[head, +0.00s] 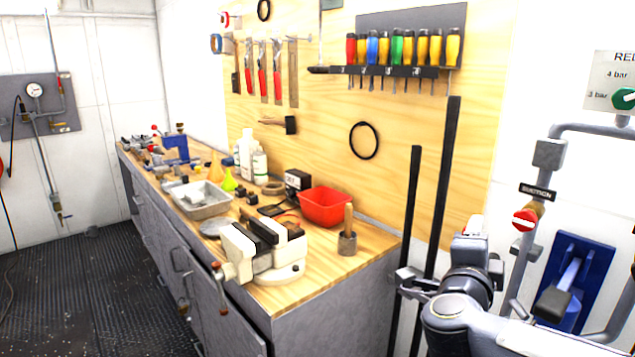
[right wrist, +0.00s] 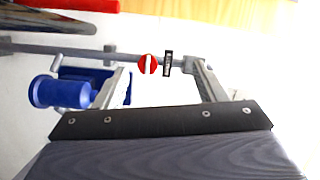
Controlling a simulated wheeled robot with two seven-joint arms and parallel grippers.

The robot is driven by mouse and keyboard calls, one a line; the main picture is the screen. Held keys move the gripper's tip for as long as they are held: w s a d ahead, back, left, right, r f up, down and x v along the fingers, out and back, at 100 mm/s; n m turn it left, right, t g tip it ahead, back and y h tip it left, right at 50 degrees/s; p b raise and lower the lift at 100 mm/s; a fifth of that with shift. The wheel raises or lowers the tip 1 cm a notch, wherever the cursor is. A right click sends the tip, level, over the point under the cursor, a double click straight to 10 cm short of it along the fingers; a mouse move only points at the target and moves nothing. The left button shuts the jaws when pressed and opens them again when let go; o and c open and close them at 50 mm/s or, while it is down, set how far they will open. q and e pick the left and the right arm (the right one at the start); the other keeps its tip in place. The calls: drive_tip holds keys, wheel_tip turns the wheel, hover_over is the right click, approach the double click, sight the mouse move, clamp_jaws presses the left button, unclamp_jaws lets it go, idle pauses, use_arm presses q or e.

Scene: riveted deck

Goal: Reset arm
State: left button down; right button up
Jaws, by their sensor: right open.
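My right arm (head: 455,310) comes in at the lower right of the head view, in front of the wall beyond the bench's right end. In the right wrist view, my right gripper (right wrist: 162,76) is open, its two pale fingers wide apart with nothing between them. Beyond the fingers are a red round valve handle (right wrist: 147,64) and a dark label (right wrist: 167,64) on a grey pipe. The same handle (head: 525,220) shows in the head view, right of my arm. My fingertips are hard to make out in the head view. My left gripper is not in view.
The wooden bench (head: 330,262) holds a vise (head: 262,250), a red bin (head: 325,207), a grey tray (head: 201,198) and bottles. Two dark upright bars (head: 436,200) stand close to my right arm. A blue fixture (head: 570,285) is on the wall. Floor at left is clear.

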drive_tip(key=s+a+n+y+p, duration=0.5)
drive_tip(key=s+a+n+y, duration=0.15)
drive_tip(key=n+y, duration=0.7)
drive_tip(key=s+f+n+g+p, duration=0.1)
drive_tip(key=s+f+n+g, duration=0.2)
drive_tip(key=s+f, duration=0.3)
drive_tip(key=s+f+n+g+p, duration=0.2)
drive_tip(key=s+f+g, duration=0.4)
drive_tip(key=s, duration=0.7)
drive_tip(key=shift+s+d+f+n, duration=0.25)
drive_tip(key=shift+d+n, duration=0.1)
drive_tip(key=shift+n, duration=0.5)
